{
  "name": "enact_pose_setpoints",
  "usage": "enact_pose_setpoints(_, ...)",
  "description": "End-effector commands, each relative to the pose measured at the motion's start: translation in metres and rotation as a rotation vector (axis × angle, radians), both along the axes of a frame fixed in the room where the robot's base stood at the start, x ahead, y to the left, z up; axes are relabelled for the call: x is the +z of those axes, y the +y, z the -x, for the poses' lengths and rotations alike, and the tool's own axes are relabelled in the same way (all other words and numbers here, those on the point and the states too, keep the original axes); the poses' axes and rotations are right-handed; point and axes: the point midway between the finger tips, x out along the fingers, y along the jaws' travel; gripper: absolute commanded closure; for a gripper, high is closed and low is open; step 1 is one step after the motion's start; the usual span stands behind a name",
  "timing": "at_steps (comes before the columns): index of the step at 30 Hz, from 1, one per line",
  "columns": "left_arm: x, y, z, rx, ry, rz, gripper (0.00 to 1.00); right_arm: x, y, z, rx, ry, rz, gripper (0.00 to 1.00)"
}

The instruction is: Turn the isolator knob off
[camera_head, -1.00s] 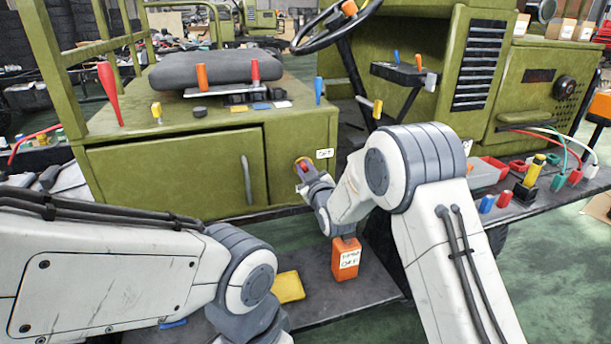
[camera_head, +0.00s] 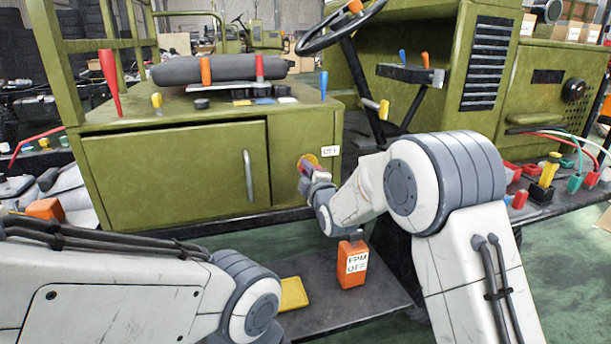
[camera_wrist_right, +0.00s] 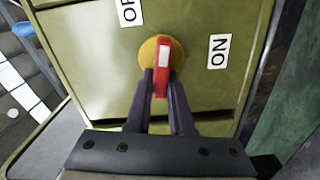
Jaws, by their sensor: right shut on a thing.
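The isolator knob (camera_wrist_right: 163,58) is a red handle with a pale top on a round yellow plate. It is on the green panel below the seat, and it also shows small in the head view (camera_head: 307,163). In the right wrist view an ON label sits to its right and a partly cut-off label to its upper left. The head view shows an OFF label (camera_head: 330,151) at the knob's upper right. My right gripper (camera_wrist_right: 161,82) is shut on the knob, one dark finger on each side. My left arm enters from the left, but its gripper is out of view.
An orange labelled box (camera_head: 351,264) and a yellow pad (camera_head: 293,294) are on the dark step below the panel. A cabinet door with a handle (camera_head: 249,176) is left of the knob. The steering wheel (camera_head: 335,28) is above right.

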Motion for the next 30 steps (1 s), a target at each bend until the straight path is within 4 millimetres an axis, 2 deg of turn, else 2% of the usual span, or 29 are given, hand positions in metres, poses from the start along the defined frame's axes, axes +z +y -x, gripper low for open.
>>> enact_pose_setpoints(3, -0.008, 0.000, 0.000, 0.000, 0.000, 0.000, 0.47, -0.003, 0.001, 0.000, 0.002, -0.024, 0.071, 1.00)
enact_pose_setpoints(12, -0.015, 0.000, 0.000, 0.000, 0.000, 0.000, 0.47, -0.004, 0.002, 0.001, 0.003, -0.058, 0.179, 1.00)
enact_pose_setpoints(29, -0.015, 0.000, 0.000, 0.000, 0.000, 0.000, 0.47, -0.005, 0.002, 0.001, 0.003, -0.065, 0.204, 1.00)
enact_pose_setpoints(30, -0.015, 0.000, 0.000, 0.000, 0.000, 0.000, 0.47, -0.005, 0.002, 0.001, 0.003, -0.064, 0.204, 0.65)
